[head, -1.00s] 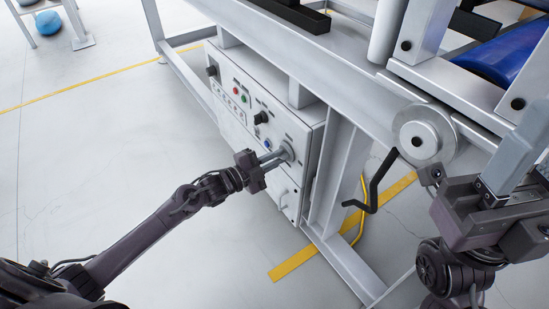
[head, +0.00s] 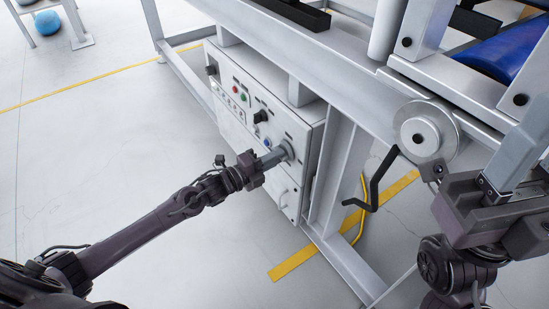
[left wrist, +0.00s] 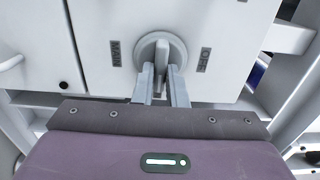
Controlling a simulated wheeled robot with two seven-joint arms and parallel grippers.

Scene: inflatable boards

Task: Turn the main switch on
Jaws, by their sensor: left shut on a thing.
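The main switch (left wrist: 176,43) is a round grey rotary knob with a raised bar handle, on the front of a white control box (head: 232,127). In the head view the switch (head: 287,151) is at the box's lower right. Labels stand on both sides of it in the left wrist view; the left one seems to read MAIN and the right one OFF. My left gripper (head: 272,158) reaches it from the front left. Its fingers (left wrist: 163,84) are shut on the switch handle, one on each side. My right gripper (head: 512,158) is at the right edge, away from the switch; its jaw opening is unclear.
Other knobs and coloured buttons (head: 241,92) sit on the box above the switch. A black crank handle (head: 376,180) on a metal disc (head: 424,130) is to the right, close to my right gripper. Grey frame beams surround the box.

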